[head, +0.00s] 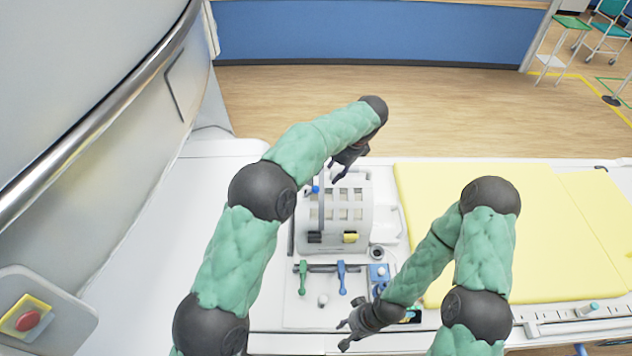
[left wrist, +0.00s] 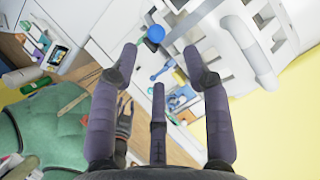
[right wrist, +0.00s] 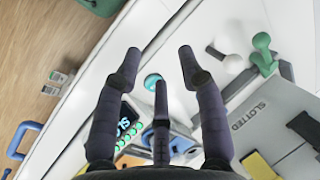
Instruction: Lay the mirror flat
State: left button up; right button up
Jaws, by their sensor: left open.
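A white cage-like head coil (head: 352,228) with square openings stands on the white table. A thin grey upright piece with a blue knob (head: 315,189) stands at its left part; it seems to be the mirror's mount, but I cannot make out the mirror's face. In the left wrist view the blue knob (left wrist: 155,34) lies just beyond my fingertips, beside white coil bars (left wrist: 250,45). My left gripper (head: 348,172) is open and empty above the coil's far side. My right gripper (head: 344,334) is open and empty low over the table's near part, apart from the coil.
Green and blue handles (head: 341,277) stand on a panel in front of the coil. A yellow mattress (head: 530,225) lies to the right. The scanner's curved wall (head: 90,110) rises at the left. A red button (head: 27,320) is at lower left.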

aim_at(317, 186)
pick_arm(q)
jog(key=p+x, duration=0.1)
jog(key=x, duration=0.8)
jog(key=shift+s, duration=0.15)
jog(key=shift+s+a+f+p, duration=0.1)
jog(key=shift+a+f+p, duration=0.15)
jog(key=shift+f+p, duration=0.1)
jog(key=shift+f, duration=0.15)
jog(key=shift+a, duration=0.1)
grip_shut()
